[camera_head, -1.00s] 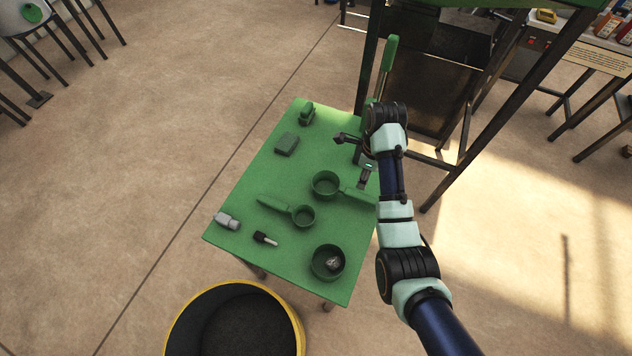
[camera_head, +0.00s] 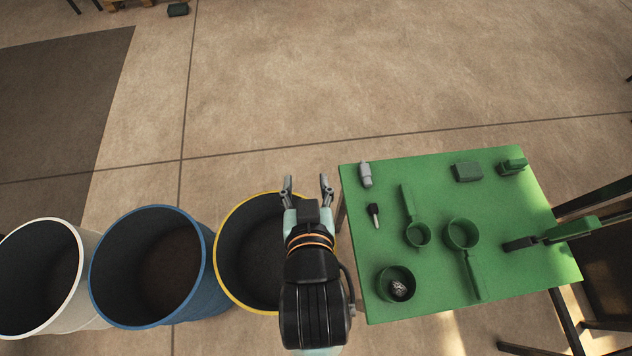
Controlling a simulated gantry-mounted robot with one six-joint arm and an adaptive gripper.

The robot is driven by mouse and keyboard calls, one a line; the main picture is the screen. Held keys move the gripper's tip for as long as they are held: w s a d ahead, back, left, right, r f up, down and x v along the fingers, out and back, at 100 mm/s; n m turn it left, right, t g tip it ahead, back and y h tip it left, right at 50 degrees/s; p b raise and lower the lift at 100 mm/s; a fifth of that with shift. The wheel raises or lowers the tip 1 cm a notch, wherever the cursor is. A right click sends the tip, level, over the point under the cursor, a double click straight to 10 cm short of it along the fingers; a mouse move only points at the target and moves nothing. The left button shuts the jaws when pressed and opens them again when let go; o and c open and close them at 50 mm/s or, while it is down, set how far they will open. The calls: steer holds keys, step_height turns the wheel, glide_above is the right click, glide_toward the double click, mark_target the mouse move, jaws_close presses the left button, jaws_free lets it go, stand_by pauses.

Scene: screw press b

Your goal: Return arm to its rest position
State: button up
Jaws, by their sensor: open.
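My gripper (camera_head: 307,186) is open, with its two grey fingers spread apart and nothing between them. It points away from the camera, over the right side of the yellow-rimmed bin (camera_head: 232,215) and just left of the green table (camera_head: 450,300). The lower part of my arm runs down to the bottom edge of the view.
A blue-rimmed bin (camera_head: 95,290) and a white-rimmed bin (camera_head: 60,222) stand to the left.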

step_height(320, 180, up, 24)
steer(key=p, duration=2.4)
steer(key=shift+r, duration=0.25)
